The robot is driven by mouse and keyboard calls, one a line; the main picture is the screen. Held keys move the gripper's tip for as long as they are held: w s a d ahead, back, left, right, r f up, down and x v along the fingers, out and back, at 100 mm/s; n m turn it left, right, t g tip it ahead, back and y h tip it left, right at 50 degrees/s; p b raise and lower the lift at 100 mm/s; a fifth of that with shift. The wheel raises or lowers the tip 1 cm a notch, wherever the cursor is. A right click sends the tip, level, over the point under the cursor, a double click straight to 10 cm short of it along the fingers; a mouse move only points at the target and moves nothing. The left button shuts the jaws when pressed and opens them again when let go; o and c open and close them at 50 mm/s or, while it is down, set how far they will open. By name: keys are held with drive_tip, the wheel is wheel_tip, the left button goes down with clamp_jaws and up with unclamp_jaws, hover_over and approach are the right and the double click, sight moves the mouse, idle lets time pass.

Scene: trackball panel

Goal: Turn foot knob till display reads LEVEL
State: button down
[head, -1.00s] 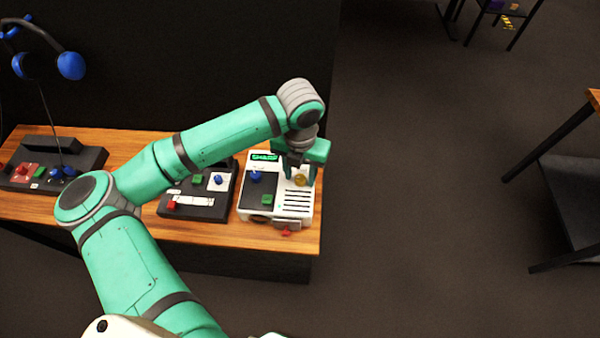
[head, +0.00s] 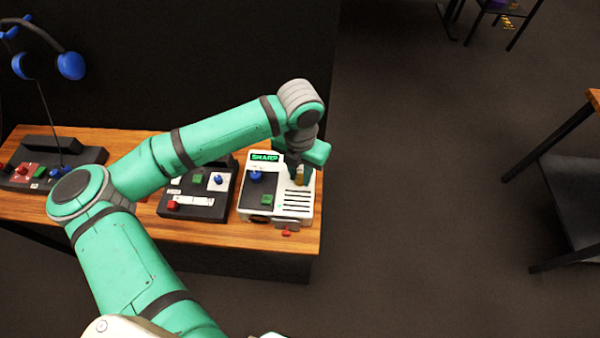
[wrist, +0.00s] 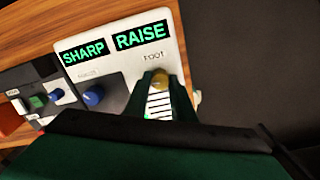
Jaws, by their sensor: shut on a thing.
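The white panel (head: 290,212) sits at the right end of the wooden table. In the wrist view its top carries two displays with green letters: the left display (wrist: 84,53) reads SHARP and the right display (wrist: 142,35) reads RAISE. Below RAISE is a label that looks like FOOT, and under it the brass-yellow foot knob (wrist: 160,80). My gripper (head: 299,180) points down over the knob, its fingers on both sides of it, shut on it. The fingers hide part of the knob; it also shows in the head view (head: 300,174).
A blue knob (wrist: 93,96) on a dark plate is left of the foot knob. A dark box (head: 197,208) with coloured buttons stands left of the panel. A red piece (head: 286,232) is at the panel's front.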

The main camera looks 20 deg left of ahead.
sight(299, 177)
drive_tip(key=m, duration=0.4)
drive_tip(key=shift+a, duration=0.15)
drive_tip(key=shift+m, duration=2.7)
drive_tip(key=c, duration=1.5)
unclamp_jaws()
drive_tip(key=shift+r, duration=0.1)
wheel_tip(299, 177, up, 11)
drive_tip(key=shift+f, duration=0.15)
